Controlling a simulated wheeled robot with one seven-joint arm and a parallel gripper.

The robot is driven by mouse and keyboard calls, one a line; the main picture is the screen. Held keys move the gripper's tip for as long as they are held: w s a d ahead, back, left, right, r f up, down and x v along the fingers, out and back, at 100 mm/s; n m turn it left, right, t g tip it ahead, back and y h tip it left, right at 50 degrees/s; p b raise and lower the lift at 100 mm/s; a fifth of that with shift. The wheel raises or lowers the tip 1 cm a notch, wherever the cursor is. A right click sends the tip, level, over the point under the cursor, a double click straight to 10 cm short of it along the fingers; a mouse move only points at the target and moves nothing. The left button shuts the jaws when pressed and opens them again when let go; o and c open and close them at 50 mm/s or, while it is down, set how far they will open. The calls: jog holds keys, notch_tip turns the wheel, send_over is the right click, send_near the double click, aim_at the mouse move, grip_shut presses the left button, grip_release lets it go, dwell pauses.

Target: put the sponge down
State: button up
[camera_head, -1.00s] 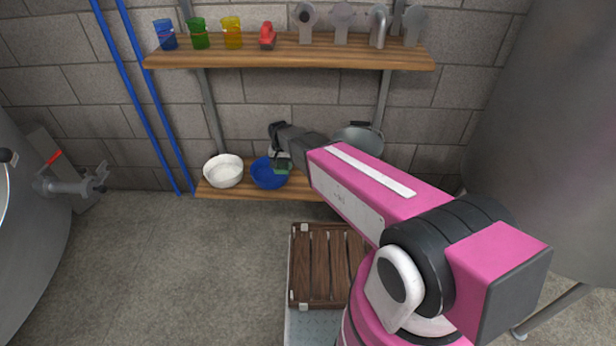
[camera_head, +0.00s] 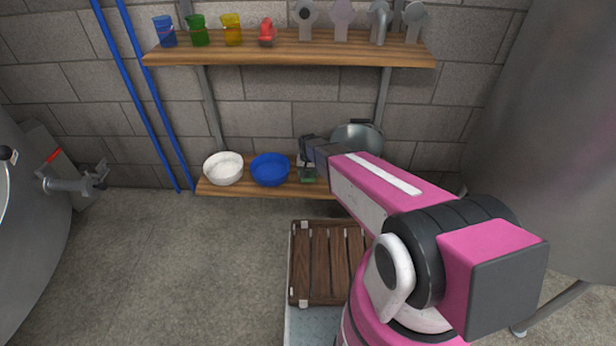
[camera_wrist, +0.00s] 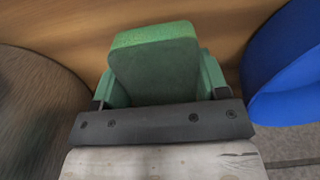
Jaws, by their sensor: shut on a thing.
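The green sponge (camera_wrist: 155,65) is between the fingers of my gripper (camera_wrist: 158,85), which is shut on it. I cannot tell whether the sponge touches the shelf.
The blue bowl (camera_head: 270,170) stands close to my gripper, with the white bowl (camera_head: 223,168) left of it. The metal pot (camera_head: 357,138) is partly hidden by my arm. The upper shelf (camera_head: 290,50) holds coloured cups and several other items. A slatted crate (camera_head: 320,255) stands in front.

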aim_at(308, 172)
jog(key=shift+f, duration=0.95)
jog(key=shift+f, duration=0.15)
jog(key=o, duration=1)
jog(key=shift+c, duration=0.2)
notch_tip(308, 172, up, 12)
jog(key=shift+r, duration=0.2)
